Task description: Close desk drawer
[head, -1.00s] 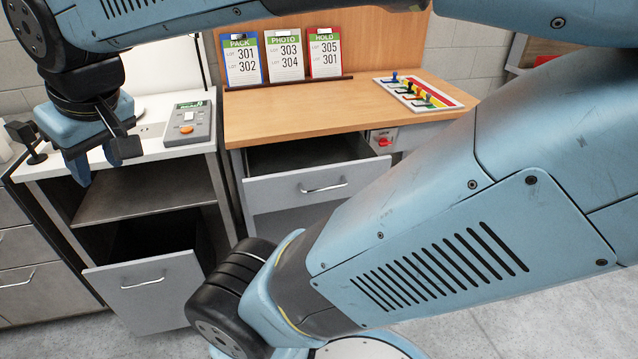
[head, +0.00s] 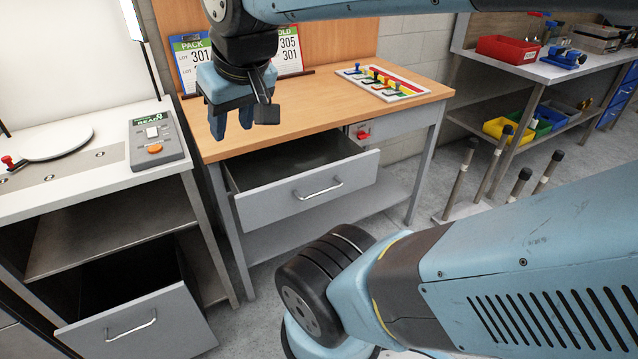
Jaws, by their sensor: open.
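The wooden-topped desk (head: 300,122) stands in the middle of the head view. Its grey desk drawer (head: 277,200) is pulled out, and its dark inside shows behind the front panel. A silver bar handle (head: 319,190) is on the front. A small red switch (head: 362,133) sits on a plate under the desk top, right of the drawer. My gripper (head: 232,125) points down, open and empty. In the picture it overlaps the desk top's left part, above and left of the drawer. It appears apart from the drawer.
A white bench (head: 70,180) at left has a control box (head: 157,138) and its own open lower drawer (head: 140,325). A board with coloured levers (head: 382,82) lies on the desk. Upright posts (head: 492,165) stand right. A shelf unit (head: 540,72) holds bins.

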